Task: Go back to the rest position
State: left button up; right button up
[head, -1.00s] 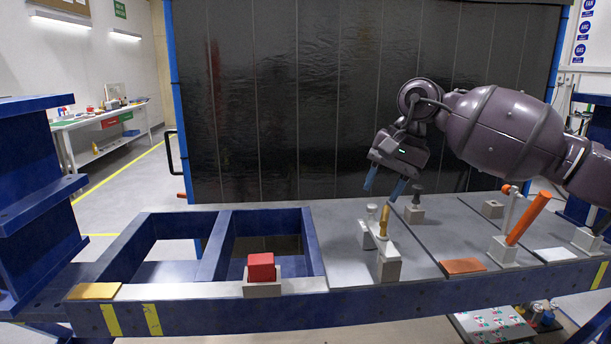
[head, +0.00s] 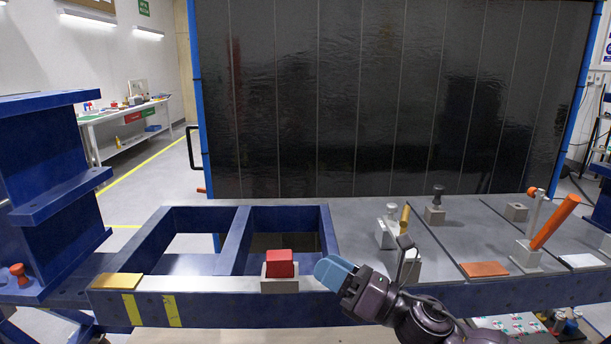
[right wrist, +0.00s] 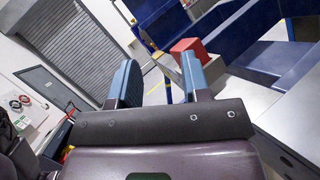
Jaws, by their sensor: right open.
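My right gripper (head: 335,273) is in front of the jig's front beam in the head view, with blue fingertips pointing left. In the right wrist view its two fingers (right wrist: 160,80) stand apart with nothing between them. The red block (head: 280,262) sits on a grey block on the front beam, just left of the gripper and apart from it in the head view. It also shows in the right wrist view (right wrist: 186,47), partly behind a finger. My left gripper is not in view.
The blue jig frame (head: 238,240) has open bays at left. The grey plate (head: 455,235) carries a yellow-handled clamp (head: 404,218), a black-knobbed post (head: 437,200) and an orange lever (head: 555,222). A dark panel (head: 380,100) stands behind. The space above the plate is clear.

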jog(key=s+d+f+m+t+h, duration=0.2)
jog(key=s+d+f+m+h, duration=0.3)
jog(key=d+f+m+h, duration=0.7)
jog(key=s+d+f+m+t+h, duration=0.2)
jog(key=s+d+f+m+h, duration=0.4)
jog(key=m, duration=1.2)
jog(key=s+d+f+m+g+h, duration=0.1)
jog(key=s+d+f+m+g, duration=0.2)
jog(key=s, duration=0.5)
jog(key=s+d+f+m+g, duration=0.1)
jog(key=s+f+m+g, duration=0.3)
jog(key=s, duration=0.5)
jog(key=s+d+f+m+g+h, duration=0.1)
jog(key=s+f+m+g, duration=0.1)
jog(key=s+m+g, duration=0.45)
pick_arm(q)
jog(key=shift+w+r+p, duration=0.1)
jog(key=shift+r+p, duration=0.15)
jog(key=shift+p, duration=0.05)
pick_arm(e)
jog(key=w+f+n+t+y, duration=0.1)
jog(key=w+f+n+t, duration=0.1)
jog(key=w+f+t, duration=0.5)
jog(key=t, duration=0.3)
jog(key=shift+w+f, duration=0.25)
jog(key=shift+w, duration=0.1)
